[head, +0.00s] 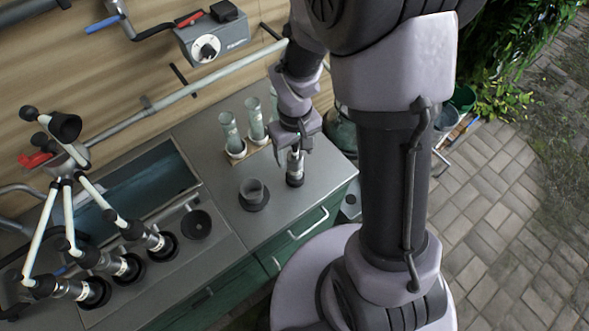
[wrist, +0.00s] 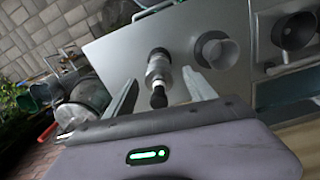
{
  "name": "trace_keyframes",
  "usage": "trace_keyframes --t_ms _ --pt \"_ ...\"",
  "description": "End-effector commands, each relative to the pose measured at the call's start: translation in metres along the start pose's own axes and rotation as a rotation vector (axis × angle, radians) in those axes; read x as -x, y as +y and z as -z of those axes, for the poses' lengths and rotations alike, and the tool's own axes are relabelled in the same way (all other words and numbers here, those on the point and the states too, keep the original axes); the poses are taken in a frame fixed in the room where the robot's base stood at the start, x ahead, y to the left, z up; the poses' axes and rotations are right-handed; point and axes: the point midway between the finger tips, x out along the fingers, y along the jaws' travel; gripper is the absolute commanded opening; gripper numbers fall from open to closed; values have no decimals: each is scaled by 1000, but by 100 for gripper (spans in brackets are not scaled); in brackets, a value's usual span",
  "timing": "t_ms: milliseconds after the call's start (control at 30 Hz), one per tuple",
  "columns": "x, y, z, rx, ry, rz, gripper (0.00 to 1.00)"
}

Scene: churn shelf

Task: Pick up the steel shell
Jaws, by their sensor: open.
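The steel shell (head: 295,168) stands upright on the grey counter near its right end, a short metal cylinder with dark parts. In the wrist view the steel shell (wrist: 157,68) shows between the two fingers, with a black end toward me. My gripper (head: 300,143) is at the shell's upper part in the head view, partly hidden by my wrist. In the wrist view my gripper (wrist: 160,76) is open, one finger on each side of the shell, with gaps visible. I cannot tell how far down the fingers reach.
A grey cup (head: 254,191) on a dark round base stands left of the shell, close to a finger in the wrist view (wrist: 214,50). Glass tubes (head: 231,135) stand behind. A sink (head: 150,185) and a milking cluster (head: 65,240) are farther left. The counter's front edge is near.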

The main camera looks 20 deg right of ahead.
Motion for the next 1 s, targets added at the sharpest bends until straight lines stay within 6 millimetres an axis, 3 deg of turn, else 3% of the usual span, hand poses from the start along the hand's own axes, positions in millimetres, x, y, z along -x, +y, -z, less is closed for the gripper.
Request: trace_keyframes --t_ms 100,333,667,1000 --pt "-20 0 0 0 0 0 64" --pt "-20 0 0 -1 2 0 64" --pt "-20 0 0 0 1 0 1" --pt "-20 0 0 0 2 0 0"
